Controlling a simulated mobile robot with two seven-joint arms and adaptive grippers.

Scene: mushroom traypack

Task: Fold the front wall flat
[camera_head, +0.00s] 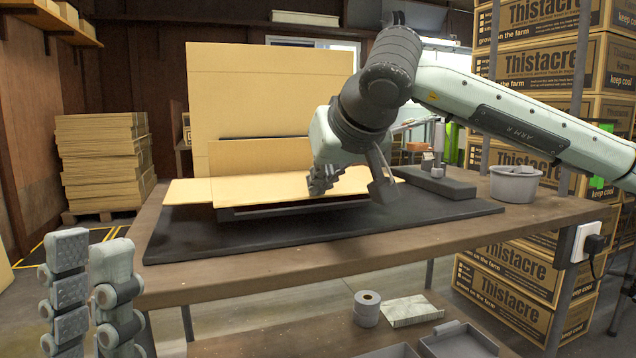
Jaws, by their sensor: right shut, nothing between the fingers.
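The tan cardboard carton stands on a dark mat (190,242) on the table. Its tall rear panel (265,85) is upright, with a lower upright panel (250,155) in front of it. A flat cardboard panel (270,188) lies level at the front, over a dark frame (262,211). A flat flap (187,191) extends left. My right gripper (352,185) is shut and empty, over the right part of the flat panel, hiding some of it; contact is unclear. My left gripper (90,290) is open and empty at the lower left, away from the carton.
Stacked cartons (540,65) rise at the right. Flat cardboard (102,160) is piled at the left. A tape roll (367,308) sits on the lower shelf. The mat's front left is clear.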

